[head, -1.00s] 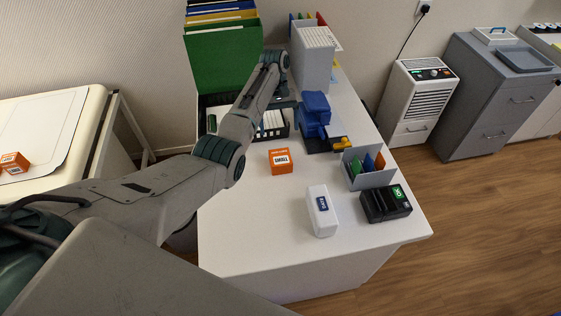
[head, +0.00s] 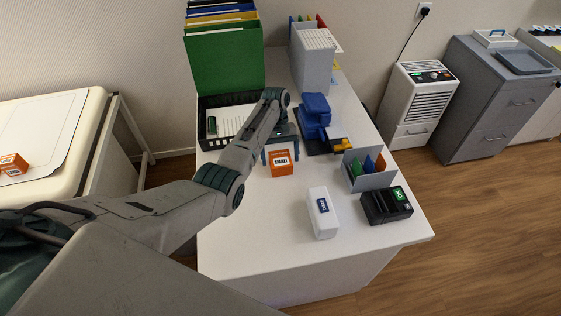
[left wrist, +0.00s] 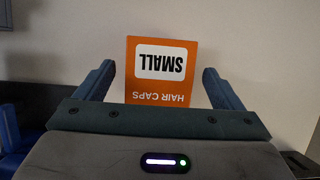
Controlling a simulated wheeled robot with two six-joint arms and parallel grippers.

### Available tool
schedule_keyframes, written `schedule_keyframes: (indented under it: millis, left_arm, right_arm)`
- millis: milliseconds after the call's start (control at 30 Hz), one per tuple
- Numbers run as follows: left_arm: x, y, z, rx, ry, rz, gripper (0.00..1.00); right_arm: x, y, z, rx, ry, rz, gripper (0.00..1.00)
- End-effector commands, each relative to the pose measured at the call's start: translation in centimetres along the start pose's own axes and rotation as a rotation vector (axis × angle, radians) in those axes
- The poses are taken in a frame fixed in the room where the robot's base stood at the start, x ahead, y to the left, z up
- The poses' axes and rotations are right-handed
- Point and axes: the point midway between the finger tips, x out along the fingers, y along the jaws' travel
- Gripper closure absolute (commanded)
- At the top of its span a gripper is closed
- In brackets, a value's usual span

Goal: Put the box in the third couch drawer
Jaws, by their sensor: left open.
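An orange box (head: 281,169) with a white label reading "SMALL" stands on the white table (head: 255,235). In the left wrist view the box (left wrist: 162,88) shows upside down, with "HAIR CAPS" on it. My left gripper (head: 281,158) is at the box from its far side, fingers open to its left and right. In the left wrist view the open fingers (left wrist: 160,75) have the box between them, with a gap on each side. Another orange box (head: 12,164) lies on the cream couch at the left. No open drawer shows. My right gripper is not in view.
A white box (head: 323,213), a black device (head: 387,206), a grey file holder (head: 369,170) and a blue device (head: 315,115) stand right of the orange box. A black tray (head: 207,140) lies behind. The table's front left is clear.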

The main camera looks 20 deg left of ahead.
Motion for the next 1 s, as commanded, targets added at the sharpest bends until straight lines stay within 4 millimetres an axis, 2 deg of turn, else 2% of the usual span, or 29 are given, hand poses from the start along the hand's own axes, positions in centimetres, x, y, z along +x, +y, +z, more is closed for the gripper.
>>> schedule_keyframes:
  millis: [167, 400, 467, 767, 1000]
  left_arm:
    - [0.0, 0.0, 0.0, 0.0, 0.001, 0.0, 0.13]
    - [0.0, 0.0, 0.0, 0.0, 0.001, 0.0, 0.59]
    - [-0.1, 0.0, 0.0, 0.0, 0.001, 0.0, 0.63]
    - [-0.3, 0.0, 0.1, 0.0, 0.001, 0.0, 0.63]
    - [-2.2, 0.0, 0.8, 0.0, 0.004, 0.001, 0.63]
  right_arm:
    - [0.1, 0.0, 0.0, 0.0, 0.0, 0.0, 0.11]
    - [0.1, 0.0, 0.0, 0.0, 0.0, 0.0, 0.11]
    - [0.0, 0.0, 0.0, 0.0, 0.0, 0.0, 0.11]
    - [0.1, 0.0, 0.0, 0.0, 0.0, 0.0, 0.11]
    - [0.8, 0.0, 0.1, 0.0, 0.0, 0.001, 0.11]
